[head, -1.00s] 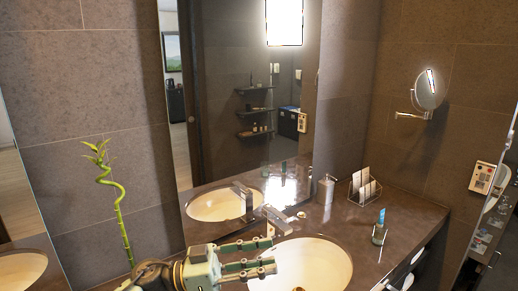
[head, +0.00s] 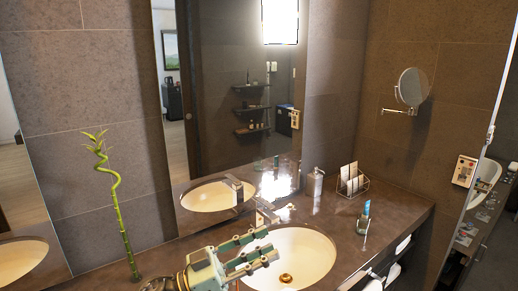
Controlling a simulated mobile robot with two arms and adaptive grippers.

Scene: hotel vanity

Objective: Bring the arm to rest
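My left gripper (head: 262,250) reaches in from the bottom, over the left edge of the sink basin (head: 306,256). Its two fingers are apart with a gap between them and nothing held there. The faucet (head: 266,212) stands just beyond the fingertips. My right gripper is not in the head view.
A green bamboo stalk (head: 118,205) stands at the left. A soap dispenser (head: 315,183), a wire rack with cards (head: 351,183) and a holder with a blue tube (head: 363,222) stand on the dark counter (head: 405,207). A mirror (head: 225,110) is behind; a round mirror (head: 413,87) is on the wall.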

